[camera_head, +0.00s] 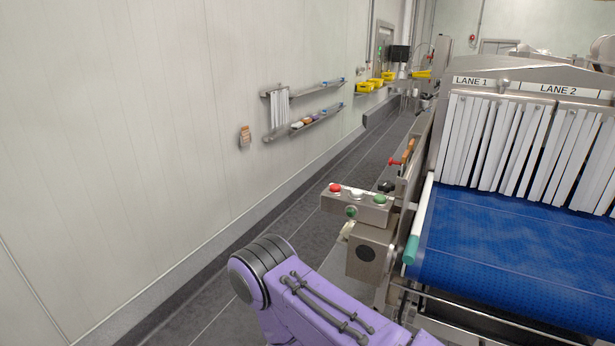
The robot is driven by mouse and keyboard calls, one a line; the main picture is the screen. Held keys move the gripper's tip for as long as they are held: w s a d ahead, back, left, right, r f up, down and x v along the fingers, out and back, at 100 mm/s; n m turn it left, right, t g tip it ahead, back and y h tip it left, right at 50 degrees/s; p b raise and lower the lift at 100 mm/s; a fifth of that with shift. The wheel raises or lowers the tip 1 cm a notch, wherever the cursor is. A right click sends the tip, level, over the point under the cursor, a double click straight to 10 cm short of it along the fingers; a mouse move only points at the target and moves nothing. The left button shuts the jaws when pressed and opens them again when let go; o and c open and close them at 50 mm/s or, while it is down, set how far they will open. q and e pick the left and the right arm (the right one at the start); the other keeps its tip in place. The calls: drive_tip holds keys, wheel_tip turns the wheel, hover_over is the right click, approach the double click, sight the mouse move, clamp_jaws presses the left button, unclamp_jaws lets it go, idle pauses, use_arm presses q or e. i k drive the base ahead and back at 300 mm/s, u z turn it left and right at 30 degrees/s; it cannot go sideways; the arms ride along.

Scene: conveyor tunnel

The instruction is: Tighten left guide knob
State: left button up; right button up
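The left guide rail (420,215) is a white rod with a teal end, running along the left edge of the blue conveyor belt (500,245). A dark knob (387,186) shows just left of the conveyor frame, behind the button box; I cannot tell for sure that it is the guide knob, or how tight it is. A purple link of my arm rises at the bottom middle, in front of the conveyor's near left corner. Neither gripper shows in the view.
A button box (358,203) with red, white and green buttons stands left of the belt, above a metal box (370,252). White strip curtains (520,150) hang under the LANE 1 and LANE 2 signs. Wall shelves (305,122) are at left. The floor aisle between is clear.

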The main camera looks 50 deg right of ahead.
sight(386, 186)
drive_tip(key=u, duration=0.15)
drive_tip(key=i, duration=1.75)
drive_tip(key=z, duration=3.1)
